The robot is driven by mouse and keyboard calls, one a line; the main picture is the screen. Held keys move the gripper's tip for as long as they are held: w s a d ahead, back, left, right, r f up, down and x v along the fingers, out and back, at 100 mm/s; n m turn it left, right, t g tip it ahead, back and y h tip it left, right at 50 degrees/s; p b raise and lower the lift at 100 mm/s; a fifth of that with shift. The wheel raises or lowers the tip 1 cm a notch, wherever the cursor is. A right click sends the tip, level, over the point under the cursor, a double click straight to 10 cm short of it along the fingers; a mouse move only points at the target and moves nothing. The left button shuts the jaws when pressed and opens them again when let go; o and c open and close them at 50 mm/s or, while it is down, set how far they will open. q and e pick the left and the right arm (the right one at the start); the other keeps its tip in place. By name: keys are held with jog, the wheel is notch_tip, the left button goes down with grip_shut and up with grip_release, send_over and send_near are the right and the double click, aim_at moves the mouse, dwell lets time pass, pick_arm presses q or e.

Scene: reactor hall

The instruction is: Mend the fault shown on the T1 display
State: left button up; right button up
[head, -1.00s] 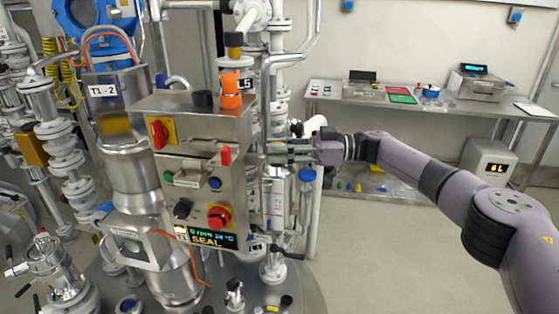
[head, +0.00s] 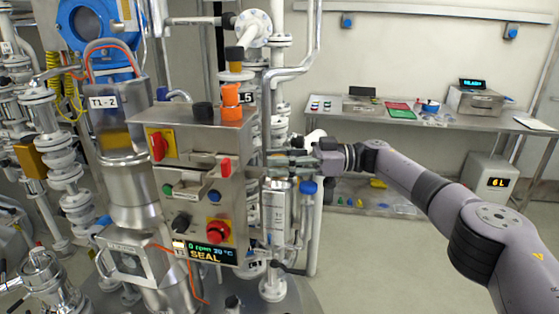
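The T1 display (head: 207,252) on the lower front of the steel control box (head: 205,130) reads 0 rpm, about 20 °C and "SEAL". The box carries a red emergency knob (head: 218,230), a red switch on a yellow plate (head: 158,145), and green, blue and black controls. My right gripper (head: 275,160) reaches in from the right, its fingers pointing left just beside the box's right side, in front of white pipework. I cannot tell whether its fingers are open or shut, or touch anything. My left gripper is not in view.
A vessel labelled T1-2 (head: 103,102) stands left. Floor at right is clear.

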jog(key=shift+o, duration=0.7)
jog(key=shift+d, duration=0.2)
jog(key=d, duration=0.7)
jog(key=shift+w, duration=0.2)
jog(key=shift+d+f, duration=0.1)
jog(key=shift+f, duration=0.1)
